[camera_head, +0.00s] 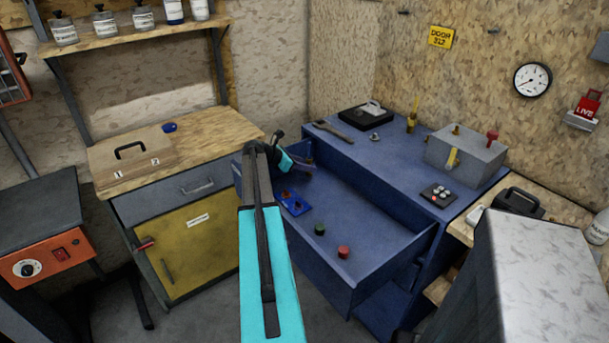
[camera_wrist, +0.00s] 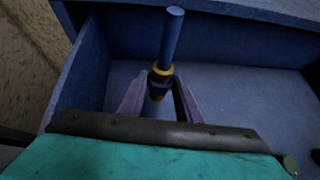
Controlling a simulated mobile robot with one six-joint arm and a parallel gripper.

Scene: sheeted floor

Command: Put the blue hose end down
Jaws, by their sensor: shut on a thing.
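The blue hose end (camera_wrist: 172,38) is a blue cylinder with a yellow ring and a darker lower part. In the wrist view it stands between the two purple-grey fingers of my gripper (camera_wrist: 158,92), which is shut on it. In the head view my gripper (camera_head: 304,166) is over the left back part of the open blue drawer (camera_head: 375,262). The hose end is too small and covered to make out there. Whether its lower tip touches the drawer floor cannot be told.
In the drawer lie a bright blue piece (camera_head: 294,203), a green knob (camera_head: 319,229) and a red knob (camera_head: 343,252). The blue bench top (camera_head: 385,150) holds a wrench (camera_head: 333,131) and a grey box (camera_head: 466,155). The drawer's front right floor is clear.

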